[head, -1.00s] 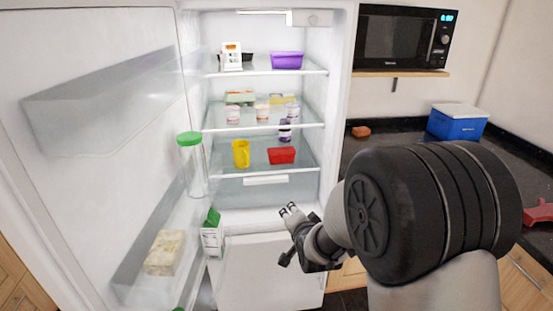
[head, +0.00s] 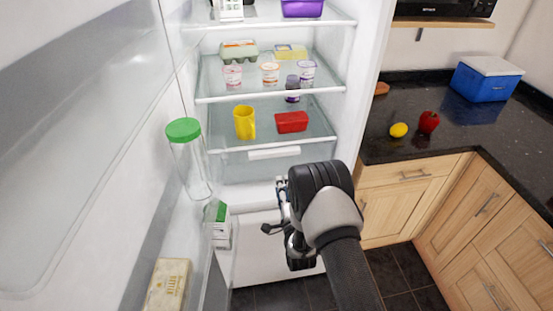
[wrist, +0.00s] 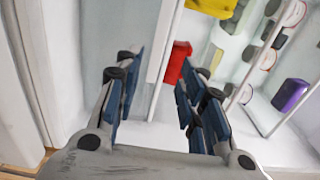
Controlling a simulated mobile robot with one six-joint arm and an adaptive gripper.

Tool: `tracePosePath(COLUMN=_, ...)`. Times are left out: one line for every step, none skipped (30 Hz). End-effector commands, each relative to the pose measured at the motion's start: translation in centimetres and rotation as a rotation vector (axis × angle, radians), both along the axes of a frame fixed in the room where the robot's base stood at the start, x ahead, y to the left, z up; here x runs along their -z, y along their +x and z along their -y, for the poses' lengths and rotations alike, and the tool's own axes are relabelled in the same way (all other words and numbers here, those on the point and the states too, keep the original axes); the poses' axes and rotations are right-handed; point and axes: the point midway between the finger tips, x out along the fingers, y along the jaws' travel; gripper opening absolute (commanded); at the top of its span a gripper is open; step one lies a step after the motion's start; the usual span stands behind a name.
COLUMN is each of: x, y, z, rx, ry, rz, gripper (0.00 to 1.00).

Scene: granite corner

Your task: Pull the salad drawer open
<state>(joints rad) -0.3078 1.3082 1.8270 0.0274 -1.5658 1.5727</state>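The salad drawer (head: 235,169) is the clear bin below the lowest glass shelf of the open fridge, with a white bar handle (head: 274,153) at the top of its front. The drawer looks shut. My gripper (head: 281,186) is in front of the fridge, just below the handle in the head view, partly hidden by my arm. In the wrist view my gripper (wrist: 155,97) is open, its blue-padded fingers apart with nothing held between them. That view is turned sideways; I cannot make out the handle there for certain.
The open fridge door on the left holds a green-lidded jar (head: 188,155) and a green-and-white carton (head: 218,224). A yellow mug (head: 244,122) and red tub (head: 291,122) stand on the shelf above the drawer. Wooden cabinets (head: 410,185) stand to the right.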

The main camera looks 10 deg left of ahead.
Motion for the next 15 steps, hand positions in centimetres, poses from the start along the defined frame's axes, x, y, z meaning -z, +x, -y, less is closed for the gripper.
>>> tracePosePath(x=0.1, y=1.1, z=-0.3, rx=0.000, ry=0.002, rz=0.006, gripper=0.37)
tracePosePath(x=0.1, y=1.8, z=-0.5, rx=0.000, ry=0.000, rz=0.005, gripper=0.37)
tracePosePath(x=0.1, y=2.6, z=-0.7, rx=0.000, ry=0.000, rz=0.005, gripper=0.37)
tracePosePath(x=0.1, y=3.3, z=-0.9, rx=0.000, ry=0.000, rz=0.005, gripper=0.37)
tracePosePath(x=0.1, y=3.9, z=-1.1, rx=0.000, ry=0.000, rz=0.005, gripper=0.37)
tracePosePath(x=0.1, y=4.8, z=-1.3, rx=0.000, ry=0.000, rz=0.005, gripper=0.37)
tracePosePath(x=0.1, y=5.4, z=-1.5, rx=0.000, ry=-0.001, rz=0.005, gripper=0.37)
tracePosePath(x=0.1, y=6.0, z=-1.7, rx=0.000, ry=-0.001, rz=0.004, gripper=0.37)
tracePosePath(x=0.2, y=6.9, z=-1.9, rx=0.000, ry=-0.001, rz=0.004, gripper=0.37)
tracePosePath(x=0.2, y=7.5, z=-2.1, rx=0.000, ry=-0.001, rz=0.004, gripper=0.37)
tracePosePath(x=0.1, y=8.1, z=-2.3, rx=0.000, ry=-0.001, rz=0.004, gripper=0.37)
tracePosePath(x=0.2, y=8.9, z=-2.5, rx=0.000, ry=-0.001, rz=0.004, gripper=0.37)
tracePosePath(x=0.2, y=9.5, z=-2.7, rx=0.000, ry=-0.001, rz=0.002, gripper=0.37)
tracePosePath(x=0.3, y=10.0, z=-2.9, rx=0.000, ry=-0.001, rz=0.002, gripper=0.37)
tracePosePath(x=0.2, y=10.7, z=-3.1, rx=0.000, ry=-0.001, rz=0.002, gripper=0.37)
